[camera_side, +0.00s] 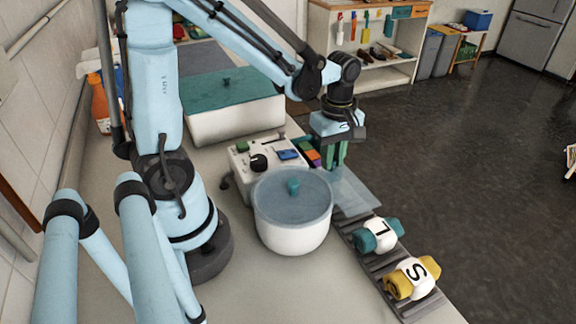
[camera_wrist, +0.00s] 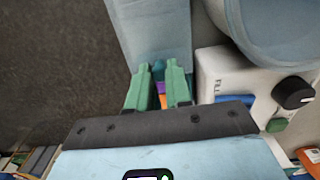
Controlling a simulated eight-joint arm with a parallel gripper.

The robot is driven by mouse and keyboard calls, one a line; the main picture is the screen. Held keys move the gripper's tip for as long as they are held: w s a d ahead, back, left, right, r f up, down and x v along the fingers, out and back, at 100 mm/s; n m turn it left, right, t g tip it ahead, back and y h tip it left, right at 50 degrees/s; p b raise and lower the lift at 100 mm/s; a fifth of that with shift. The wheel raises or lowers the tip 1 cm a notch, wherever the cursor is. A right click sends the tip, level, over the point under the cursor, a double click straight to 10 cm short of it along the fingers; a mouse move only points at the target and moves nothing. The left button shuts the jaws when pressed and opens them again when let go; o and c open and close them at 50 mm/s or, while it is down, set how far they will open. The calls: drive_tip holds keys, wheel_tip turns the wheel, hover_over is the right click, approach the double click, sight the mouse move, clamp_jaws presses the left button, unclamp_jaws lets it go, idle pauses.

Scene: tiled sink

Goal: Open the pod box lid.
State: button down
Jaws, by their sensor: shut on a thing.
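The pod box is mostly hidden behind the white machine and my gripper. Coloured pods (camera_side: 308,152) show to the left of my fingers in the side view. Purple and orange pods (camera_wrist: 162,96) also show between the fingers in the wrist view. A pale blue translucent panel (camera_side: 354,190), which looks like the pod box lid, extends from my fingers toward the front right. It also shows beyond the fingertips in the wrist view (camera_wrist: 153,32). My gripper (camera_side: 335,164) points down, its green fingers (camera_wrist: 159,72) closed around a small teal piece that looks like the lid's handle.
A white machine (camera_side: 243,162) with a black knob stands left of my gripper. A round pot (camera_side: 290,236) with a clear lid stands just in front. A rack (camera_side: 368,258) holds rolled towels marked L and S. A large teal-lidded box (camera_side: 235,122) is behind.

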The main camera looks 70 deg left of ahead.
drive_tip(key=c, duration=1)
unclamp_jaws()
drive_tip(key=shift+c, duration=0.2)
wheel_tip(320, 180, up, 12)
drive_tip(key=s+d+f+m+t, duration=0.3)
drive_tip(key=m+t, duration=0.4)
drive_tip(key=m, duration=1.1)
drive_tip(key=shift+s+d+f, duration=0.15)
drive_tip(key=shift+d+f, duration=0.2)
drive_tip(key=shift+d, duration=0.35)
